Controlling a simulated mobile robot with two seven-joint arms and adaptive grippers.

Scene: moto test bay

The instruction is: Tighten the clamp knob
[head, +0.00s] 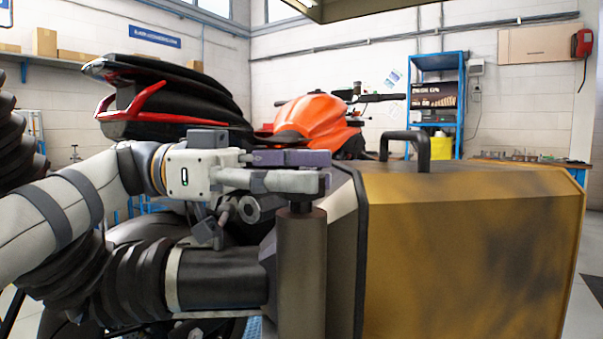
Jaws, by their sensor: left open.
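My left gripper (321,171) reaches in from the left, its two fingers pointing right, one above the other. It is open, with a narrow gap between the fingers. Directly below the fingertips stands a dark upright cylinder (302,265) with a short narrower neck on top; the fingers overlap its upper end in the picture. I cannot tell whether they touch it. The clamp knob cannot be made out for certain; it may be at this neck, partly hidden by the gripper. My right gripper is not in view.
A large yellow unit (465,260) with a black handle (405,146) fills the right front. A black pipe (220,277) and ribbed hose (105,282) run below my left arm. Behind is a motorcycle with an orange tank (311,115). A blue shelf (437,95) stands farther back.

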